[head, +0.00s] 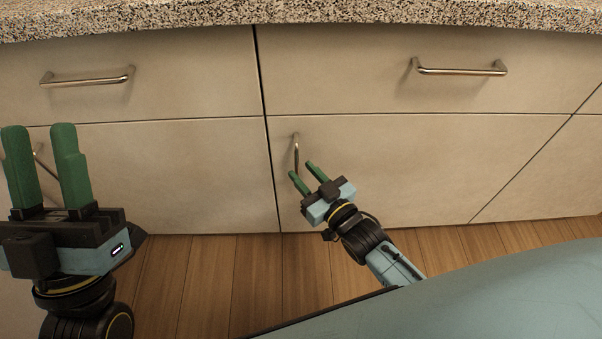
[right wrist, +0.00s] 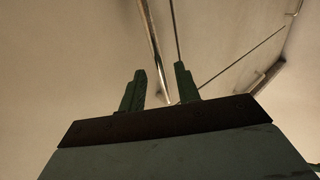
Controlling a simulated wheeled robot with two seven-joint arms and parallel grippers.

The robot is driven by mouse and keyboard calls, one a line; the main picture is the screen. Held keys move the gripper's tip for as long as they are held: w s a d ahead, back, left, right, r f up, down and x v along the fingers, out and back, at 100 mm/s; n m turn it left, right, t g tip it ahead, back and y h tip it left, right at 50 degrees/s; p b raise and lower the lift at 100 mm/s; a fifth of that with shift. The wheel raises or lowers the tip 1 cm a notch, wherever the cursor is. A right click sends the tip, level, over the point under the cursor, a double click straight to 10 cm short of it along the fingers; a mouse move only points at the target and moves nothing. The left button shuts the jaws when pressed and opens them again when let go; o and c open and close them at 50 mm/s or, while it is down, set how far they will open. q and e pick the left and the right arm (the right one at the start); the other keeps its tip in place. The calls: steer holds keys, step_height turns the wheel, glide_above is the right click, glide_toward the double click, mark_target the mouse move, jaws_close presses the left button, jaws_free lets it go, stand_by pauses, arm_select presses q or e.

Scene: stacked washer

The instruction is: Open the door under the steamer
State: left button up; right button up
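The lower right cabinet door (head: 400,165) is beige and sits flush in the cabinet front. Its short vertical metal handle (head: 296,150) is near its upper left corner. The handle also shows in the right wrist view (right wrist: 152,45), where it appears between the fingers. My right gripper (head: 301,170) is open with green fingers, at the handle's lower end; I cannot tell whether it touches. It also shows in the right wrist view (right wrist: 160,72). My left gripper (head: 39,130) is open and empty, in front of the left cabinet. The steamer is not in view.
A speckled countertop (head: 300,12) runs along the top. Above the doors are a left drawer with a bar handle (head: 88,80) and a right drawer with a bar handle (head: 460,71). A left door handle (head: 37,157) is partly behind my left gripper. The wooden floor (head: 205,280) looks clear.

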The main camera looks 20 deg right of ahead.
steer(key=shift+x, duration=0.95)
steer(key=shift+c, duration=0.4)
jaws_close()
